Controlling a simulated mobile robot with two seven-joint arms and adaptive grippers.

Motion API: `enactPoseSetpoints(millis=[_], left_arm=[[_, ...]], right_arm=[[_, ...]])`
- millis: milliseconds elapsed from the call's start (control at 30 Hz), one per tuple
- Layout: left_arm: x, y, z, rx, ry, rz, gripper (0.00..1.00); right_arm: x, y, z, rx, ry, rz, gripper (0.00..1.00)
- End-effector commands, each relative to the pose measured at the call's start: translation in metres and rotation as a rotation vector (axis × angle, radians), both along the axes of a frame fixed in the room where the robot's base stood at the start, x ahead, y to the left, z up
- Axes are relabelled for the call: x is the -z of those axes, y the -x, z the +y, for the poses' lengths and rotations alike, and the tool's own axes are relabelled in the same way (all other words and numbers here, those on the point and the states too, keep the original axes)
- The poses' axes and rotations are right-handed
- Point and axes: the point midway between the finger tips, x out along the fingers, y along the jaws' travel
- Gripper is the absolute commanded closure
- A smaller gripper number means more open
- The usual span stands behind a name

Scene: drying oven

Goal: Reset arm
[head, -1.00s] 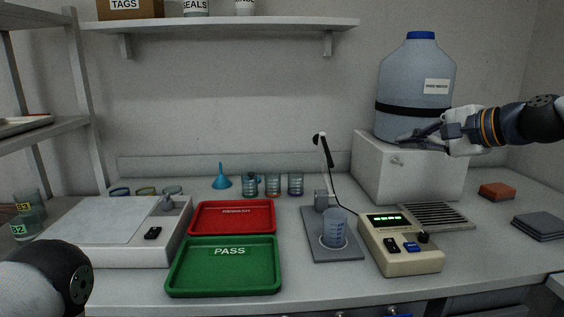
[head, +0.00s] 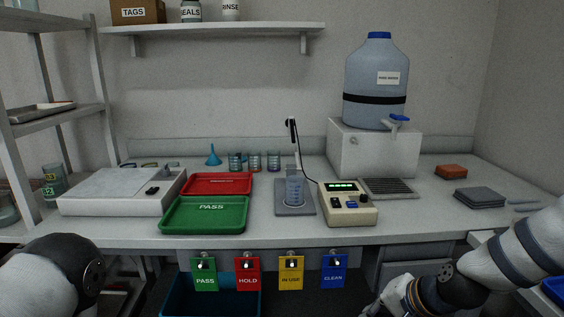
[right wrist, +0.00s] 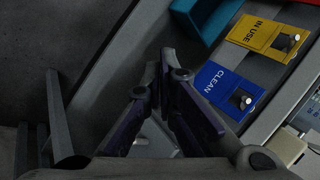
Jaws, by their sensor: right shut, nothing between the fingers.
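My right arm is lowered at the bottom right of the head view, with its gripper (head: 368,312) partly cut off by the lower edge, in front of the bench. In the right wrist view, the right gripper (right wrist: 165,60) has its dark fingers together with nothing between them. The blue CLEAN tag (right wrist: 228,90) and the yellow IN USE tag (right wrist: 262,36) hang to the right of the fingers in that view, apart from them. Only a rounded joint of my left arm shows at the bottom left of the head view; its gripper is out of view.
A teal bin (head: 185,295) stands below the bench.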

Motion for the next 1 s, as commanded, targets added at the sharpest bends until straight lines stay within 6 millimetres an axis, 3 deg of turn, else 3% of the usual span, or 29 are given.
enactPoseSetpoints(millis=[33,100,167,200,300,433,500,600,1000], left_arm=[[0.000,0.000,0.000,0.000,0.000,0.000,0.60],[-0.001,0.000,0.000,0.001,0.001,0.000,0.60],[-0.001,0.000,0.000,0.000,0.000,0.000,0.60],[-0.001,0.000,0.000,0.000,0.000,0.000,0.60],[0.000,0.000,0.000,0.000,0.000,-0.001,0.60],[-0.001,0.000,0.000,0.000,0.000,-0.001,0.60],[-0.001,0.000,0.000,0.000,0.000,-0.001,0.60],[-0.001,0.000,0.000,0.000,0.000,-0.001,0.60],[-0.001,0.000,0.000,0.000,0.000,-0.001,0.60]], right_arm=[[0.036,0.038,0.006,-0.060,0.058,0.060,1.00],[0.079,0.095,0.008,-0.149,0.138,0.132,1.00],[0.108,0.147,0.006,-0.235,0.204,0.196,1.00],[0.124,0.183,0.003,-0.295,0.247,0.237,1.00],[0.146,0.272,-0.010,-0.453,0.341,0.336,1.00],[0.148,0.358,-0.030,-0.628,0.424,0.430,1.00],[0.144,0.384,-0.038,-0.690,0.449,0.459,1.00],[0.140,0.401,-0.043,-0.732,0.466,0.476,1.00],[0.140,0.401,-0.044,-0.734,0.467,0.476,1.00]])
